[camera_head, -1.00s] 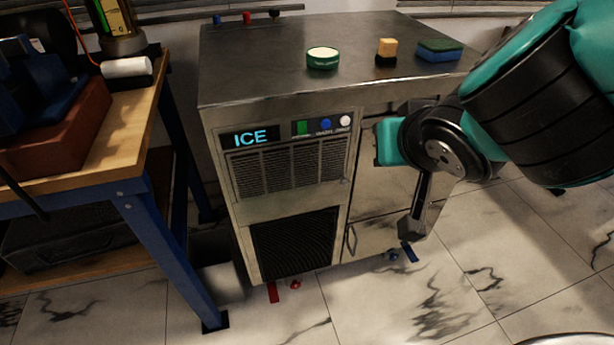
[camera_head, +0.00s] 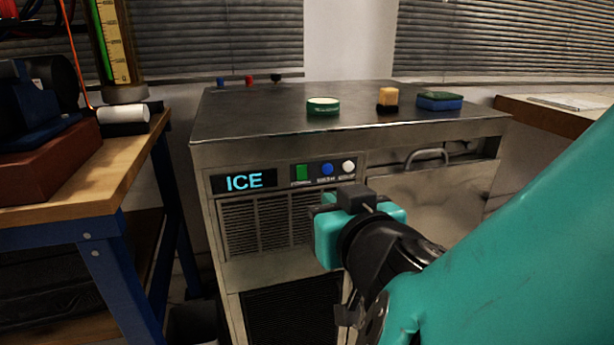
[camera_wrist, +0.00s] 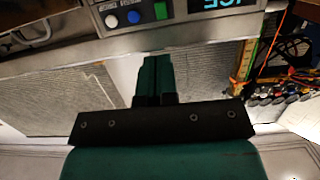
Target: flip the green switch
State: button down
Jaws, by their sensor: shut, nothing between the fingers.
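The green switch (camera_head: 302,173) is a small square on the front panel of the ice machine (camera_head: 200,153), right of the lit ICE display (camera_head: 244,181). In the wrist view the panel appears upside down, with the green switch (camera_wrist: 161,11) at the top edge. My gripper (camera_head: 324,209) is in front of the machine, below and right of the switch and apart from it. Its fingertips are mostly hidden behind its body in the head view. In the wrist view my gripper (camera_wrist: 153,70) has its teal fingers together, with nothing between them.
A blue button (camera_head: 327,169) and a white button (camera_head: 348,167) sit just right of the switch. On the machine's top are a green round tin (camera_head: 323,108), an orange-topped block (camera_head: 387,98) and a sponge (camera_head: 439,101). A workbench (camera_head: 75,204) stands at the left.

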aim_at(303, 177)
jog(key=p+x, duration=0.5)
jog(key=x, duration=0.8)
jog(key=shift+w+a+f+p, duration=0.1)
jog(key=shift+w+p, duration=0.2)
jog(key=shift+p, duration=0.05)
